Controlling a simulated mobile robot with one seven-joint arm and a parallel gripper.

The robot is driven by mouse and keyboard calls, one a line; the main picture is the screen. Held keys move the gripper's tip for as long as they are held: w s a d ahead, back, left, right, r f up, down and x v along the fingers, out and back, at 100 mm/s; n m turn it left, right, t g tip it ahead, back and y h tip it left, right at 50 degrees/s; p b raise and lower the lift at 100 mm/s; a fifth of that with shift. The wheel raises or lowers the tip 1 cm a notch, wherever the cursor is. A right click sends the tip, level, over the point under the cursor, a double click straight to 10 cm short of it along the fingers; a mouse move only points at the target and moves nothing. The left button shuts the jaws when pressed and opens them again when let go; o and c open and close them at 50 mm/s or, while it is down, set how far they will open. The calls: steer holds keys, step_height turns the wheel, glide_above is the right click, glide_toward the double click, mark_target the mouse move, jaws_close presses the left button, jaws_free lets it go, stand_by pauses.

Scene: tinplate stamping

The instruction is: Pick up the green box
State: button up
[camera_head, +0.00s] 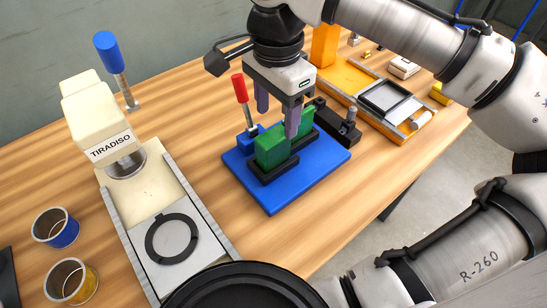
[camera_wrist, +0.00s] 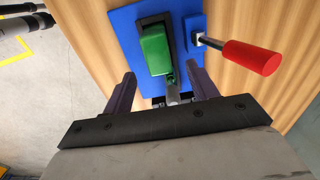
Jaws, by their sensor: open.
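The green box (camera_head: 270,150) stands upright in a black holder on a blue base plate (camera_head: 323,164) on the table. A further green part shows just behind and right of it; I cannot tell whether it is the same piece. In the wrist view the green box (camera_wrist: 155,52) lies ahead, beyond the fingertips. My gripper (camera_head: 278,116) points down above the blue plate, its purple fingers apart. In the head view one finger overlaps the green; I cannot tell whether they touch. In the wrist view my gripper (camera_wrist: 165,80) has nothing clamped between its fingers.
A red-handled lever (camera_head: 240,89) rises beside the green box. A cream press marked TIRADISO (camera_head: 95,120) stands at left with a blue-knobbed lever. Two cups (camera_head: 55,228) stand at the front left. An orange tray (camera_head: 345,75) lies at the back right.

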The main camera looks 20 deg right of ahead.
mark_target(274, 135)
steer(key=shift+s+a+f+b, duration=0.15)
steer(key=shift+f+b, duration=1.25)
steer(key=shift+s+a+f+b, duration=0.1)
steer(key=shift+f+b, duration=1.25)
steer(key=shift+b, duration=0.05)
steer(key=shift+r, duration=0.1)
steer(key=c, duration=1.1)
steer(key=shift+o, duration=0.2)
